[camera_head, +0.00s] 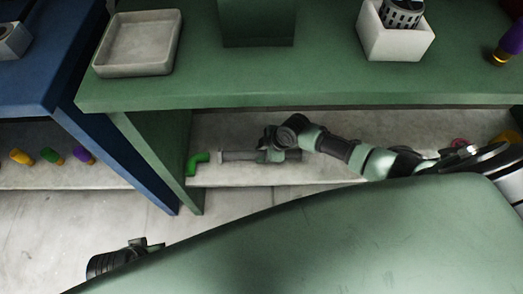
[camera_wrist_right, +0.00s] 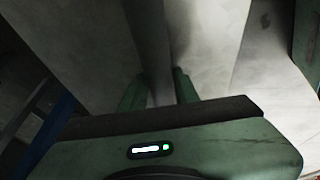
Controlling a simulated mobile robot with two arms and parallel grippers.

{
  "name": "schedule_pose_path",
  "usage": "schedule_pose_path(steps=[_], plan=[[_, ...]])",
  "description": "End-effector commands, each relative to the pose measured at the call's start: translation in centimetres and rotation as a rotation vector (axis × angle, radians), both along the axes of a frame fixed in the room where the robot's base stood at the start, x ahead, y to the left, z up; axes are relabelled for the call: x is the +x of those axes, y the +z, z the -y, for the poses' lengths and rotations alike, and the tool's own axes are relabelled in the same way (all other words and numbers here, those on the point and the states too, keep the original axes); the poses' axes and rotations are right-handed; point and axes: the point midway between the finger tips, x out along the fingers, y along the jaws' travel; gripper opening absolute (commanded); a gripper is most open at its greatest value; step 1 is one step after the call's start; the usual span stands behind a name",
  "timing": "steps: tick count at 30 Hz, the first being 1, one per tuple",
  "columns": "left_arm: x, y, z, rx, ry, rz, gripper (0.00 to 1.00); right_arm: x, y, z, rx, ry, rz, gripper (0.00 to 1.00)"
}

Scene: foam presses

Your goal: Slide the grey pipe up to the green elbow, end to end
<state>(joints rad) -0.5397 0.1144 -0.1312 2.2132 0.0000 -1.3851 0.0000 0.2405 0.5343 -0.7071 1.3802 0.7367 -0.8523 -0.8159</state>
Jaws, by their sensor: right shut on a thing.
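The green elbow (camera_head: 198,161) lies on the pale lower shelf under the green table, near its left end. The grey pipe (camera_head: 238,156) lies to its right, roughly in line with the elbow's right-hand arm. A narrow gap seems to separate their facing ends. My right gripper (camera_head: 272,155) is shut on the pipe, right of its free end. In the right wrist view the pipe (camera_wrist_right: 157,82) passes between the two green fingers of the gripper (camera_wrist_right: 158,88). My left gripper (camera_head: 145,245) shows only partly at the lower left; its fingers are unclear.
The green tabletop (camera_head: 270,85) overhangs the shelf (camera_head: 340,125). Its green side panel (camera_head: 165,150) stands just left of the elbow. A grey tray (camera_head: 140,70) and a white box (camera_head: 393,45) stand on top. A blue table (camera_head: 50,85) is at left.

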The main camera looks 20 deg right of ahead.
Motion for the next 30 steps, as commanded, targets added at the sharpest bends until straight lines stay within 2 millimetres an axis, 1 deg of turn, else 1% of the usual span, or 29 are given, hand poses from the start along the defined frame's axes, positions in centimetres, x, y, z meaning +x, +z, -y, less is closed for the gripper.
schedule_pose_path(steps=[4, 13, 14, 15, 16, 25, 29, 30], plan=[[0.06, -0.38, 0.04, -0.001, 0.000, -0.001, 0.00, -0.08, 0.00, -0.10, 0.001, -0.002, -0.001, 0.00], [0.08, -0.45, 0.04, -0.001, 0.000, -0.001, 0.00, -0.06, -0.02, -0.12, 0.000, -0.002, 0.000, 0.00], [0.08, -0.45, 0.04, -0.001, 0.000, -0.001, 0.00, -0.06, -0.02, -0.12, 0.000, -0.002, 0.000, 0.36], [0.08, -0.45, 0.04, -0.001, 0.000, 0.000, 0.00, -0.06, -0.02, -0.12, 0.000, -0.002, 0.000, 0.47], [0.08, -0.44, 0.04, -0.001, 0.000, 0.000, 0.00, -0.05, -0.01, -0.11, 0.000, -0.002, 0.000, 0.55], [0.07, -0.42, 0.04, -0.001, 0.000, -0.001, 0.00, -0.05, 0.01, -0.05, -0.001, -0.002, 0.000, 0.56], [0.17, -0.21, 0.05, -0.002, 0.000, 0.004, 0.00, -0.17, 0.44, 0.13, -0.001, -0.003, 0.001, 0.56], [0.13, -0.86, 0.06, 0.000, -0.001, -0.004, 0.00, -0.24, 0.76, 0.20, -0.001, -0.003, 0.001, 0.56]])
